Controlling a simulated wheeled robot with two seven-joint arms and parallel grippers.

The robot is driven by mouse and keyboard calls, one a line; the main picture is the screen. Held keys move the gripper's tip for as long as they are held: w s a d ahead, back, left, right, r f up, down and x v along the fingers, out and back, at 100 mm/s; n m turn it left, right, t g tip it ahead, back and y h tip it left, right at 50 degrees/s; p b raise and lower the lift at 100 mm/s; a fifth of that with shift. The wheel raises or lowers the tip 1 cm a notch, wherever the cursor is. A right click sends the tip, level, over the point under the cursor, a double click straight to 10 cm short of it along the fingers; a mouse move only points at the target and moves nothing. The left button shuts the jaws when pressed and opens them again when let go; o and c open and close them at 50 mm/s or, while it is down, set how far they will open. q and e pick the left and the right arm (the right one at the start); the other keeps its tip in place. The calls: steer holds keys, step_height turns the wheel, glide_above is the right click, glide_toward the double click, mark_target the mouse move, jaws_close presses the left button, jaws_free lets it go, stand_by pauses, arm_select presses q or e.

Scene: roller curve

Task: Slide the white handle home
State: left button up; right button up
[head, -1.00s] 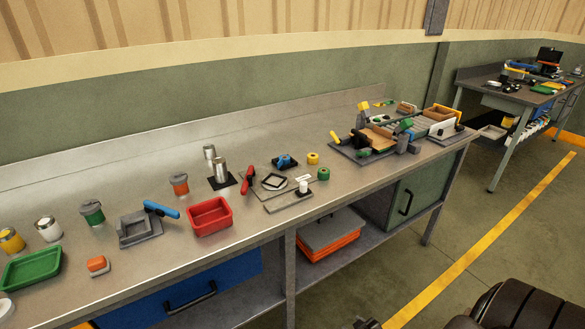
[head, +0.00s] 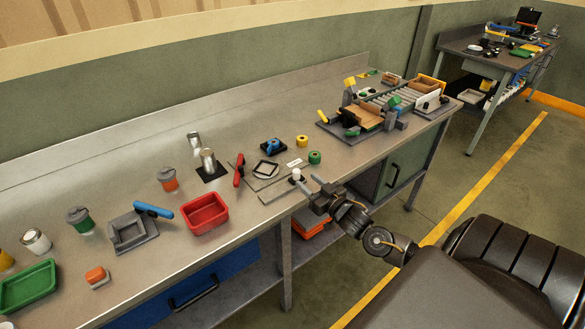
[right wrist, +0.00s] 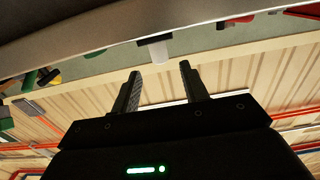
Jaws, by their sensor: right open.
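The white handle (head: 297,174) is a small upright white knob on a flat grey slide plate (head: 275,194) near the bench's front edge. My right gripper (head: 310,184) is open and empty, just to the right of the handle and apart from it. In the right wrist view, which looks upside down, the white handle (right wrist: 158,50) shows just beyond and between the two spread fingertips (right wrist: 160,69). My left gripper is not in view.
A red tray (head: 205,224) lies left of the slide plate, with a red-handled clamp (head: 239,170) behind it. A roller conveyor (head: 400,97) stands at the bench's right end.

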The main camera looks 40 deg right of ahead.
mark_target(294, 170)
steer(key=w+p, duration=0.1)
steer(key=w, duration=0.7)
steer(key=shift+w+d+f, duration=0.1)
steer(key=shift+w, duration=0.3)
jaws_close()
